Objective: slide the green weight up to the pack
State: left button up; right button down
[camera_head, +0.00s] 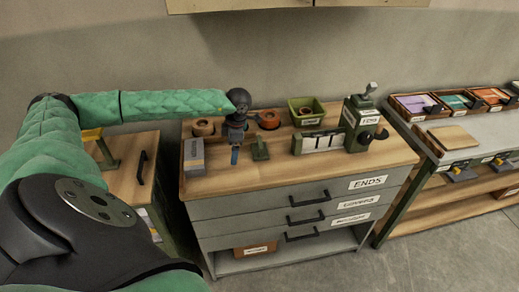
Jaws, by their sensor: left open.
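The green weight (260,151), a small block with a raised knob, stands on the wooden top of the drawer cabinet (290,173). The grey box that looks like the pack (194,156), with an orange mark, stands near the cabinet top's left edge. A gap of bare wood lies between them. My left gripper (235,158) points down in that gap, just left of the weight and apart from the pack. It is open, with nothing seen in it; its fingers overlap in this view, and I cannot tell whether it touches the weight. My right gripper is out of view.
Orange-brown rolls (203,127) stand behind the pack and behind the weight (269,120). A green bin (306,112), a holder with white cards (321,143) and a green device (361,125) stand to the right. The cabinet top's front strip is clear.

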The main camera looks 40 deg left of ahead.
aim_at(260, 147)
pick_arm(q)
jog(key=shift+s+a+b, duration=0.35)
jog(key=shift+s+a, duration=0.4)
jog(key=shift+s, duration=0.15)
jog(key=shift+s+a+b, duration=0.5)
jog(key=shift+s+a, duration=0.6)
jog(key=shift+s, duration=0.2)
jog(key=shift+s+a+b, duration=0.45)
jog(key=shift+s+a, duration=0.65)
jog(key=shift+s, duration=0.15)
jog(key=shift+w+d+f+b, duration=0.1)
jog(key=shift+w+d+b, duration=0.3)
jog(key=shift+w+d, duration=0.55)
jog(key=shift+w+d+b, duration=0.35)
jog(key=shift+w+d, duration=0.6)
jog(key=shift+w, duration=0.25)
jog(key=shift+w+d+b, duration=0.3)
jog(key=shift+w+d, duration=0.65)
jog(key=shift+w, duration=0.2)
jog(key=shift+w+d+b, duration=0.25)
jog(key=shift+w+d, duration=0.95)
jog(key=shift+w, duration=0.25)
jog(key=shift+w+d+b, duration=0.3)
jog(key=shift+w+d, duration=0.95)
jog(key=shift+w, duration=0.2)
jog(key=shift+w+d+b, duration=0.25)
jog(key=shift+w+d, duration=0.95)
jog(key=shift+w, duration=0.25)
